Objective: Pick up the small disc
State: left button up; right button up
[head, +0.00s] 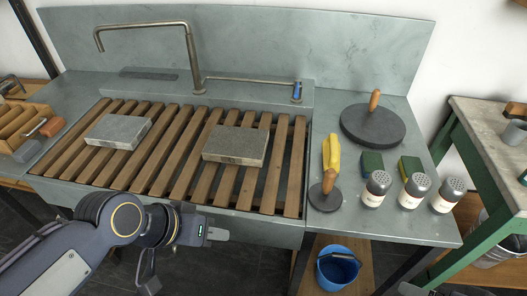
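The small disc (318,198) is a dark round plate with an upright wooden handle. It lies on the grey-green worktop right of the slatted sink, near the front edge. A larger dark disc (372,127) with a wooden handle lies farther back on the right. My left gripper (217,235) is in front of the sink's front edge, left of the small disc and well apart from it. Its fingers are seen side-on, so their opening cannot be told. Nothing shows in it.
A yellow cloth (331,153) lies just behind the small disc. Three shakers (375,190) stand close to its right, with two sponges (372,164) behind. Two stone slabs (236,145) rest on the wooden slats (187,184). A blue bucket (337,270) is below the worktop.

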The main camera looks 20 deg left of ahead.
aim_at(324, 197)
jog(key=i+l+u, duration=0.1)
jog(key=l, duration=0.5)
jog(key=i+l+u, duration=0.15)
jog(key=l, duration=0.4)
jog(key=i+l+u, duration=0.1)
jog(key=l, duration=0.5)
jog(key=i+l+u, duration=0.15)
jog(key=l, duration=0.5)
